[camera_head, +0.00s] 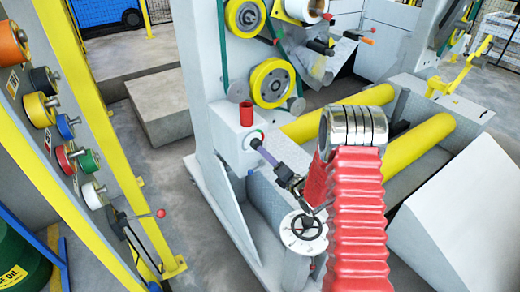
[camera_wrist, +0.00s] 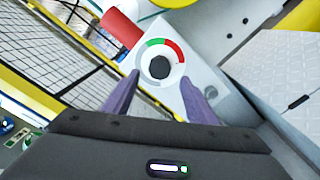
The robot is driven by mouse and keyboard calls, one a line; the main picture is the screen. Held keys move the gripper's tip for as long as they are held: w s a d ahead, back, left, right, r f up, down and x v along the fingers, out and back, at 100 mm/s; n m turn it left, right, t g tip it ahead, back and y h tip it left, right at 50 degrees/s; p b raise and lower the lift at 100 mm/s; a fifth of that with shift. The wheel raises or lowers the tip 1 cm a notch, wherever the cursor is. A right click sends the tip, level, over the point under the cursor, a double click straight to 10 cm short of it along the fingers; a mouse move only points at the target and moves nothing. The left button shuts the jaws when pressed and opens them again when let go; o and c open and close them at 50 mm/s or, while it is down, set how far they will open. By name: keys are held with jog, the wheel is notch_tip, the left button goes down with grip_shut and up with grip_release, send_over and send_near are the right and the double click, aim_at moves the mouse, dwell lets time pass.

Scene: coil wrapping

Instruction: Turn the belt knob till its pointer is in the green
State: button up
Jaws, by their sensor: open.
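The belt knob (camera_wrist: 159,67) is a dark round knob in the middle of a white dial (camera_wrist: 143,67) in the wrist view. The dial has a green arc (camera_wrist: 153,42) at the top left and a red arc (camera_wrist: 174,50) at the top right. I cannot make out the pointer. My gripper (camera_wrist: 160,79) is open, with one purple finger at the lower left of the knob and one at the lower right. In the head view, my gripper (camera_head: 258,149) is right at the knob on the machine's grey box, and its fingers partly hide it. I cannot tell whether they touch it.
A red cylinder (camera_head: 246,114) stands on the box just above the dial. Yellow rollers (camera_head: 325,117) lie to the right, and a handwheel (camera_head: 306,226) sits below. A yellow-framed rack of coloured spools (camera_head: 66,127) stands at the left. Grey floor is clear between rack and machine.

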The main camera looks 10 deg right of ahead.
aim_at(256, 144)
jog(key=x, duration=0.5)
jog(key=shift+w+a, duration=0.15)
jog(key=shift+w, duration=0.25)
jog(key=shift+c, duration=0.6)
jog(key=c, duration=0.9)
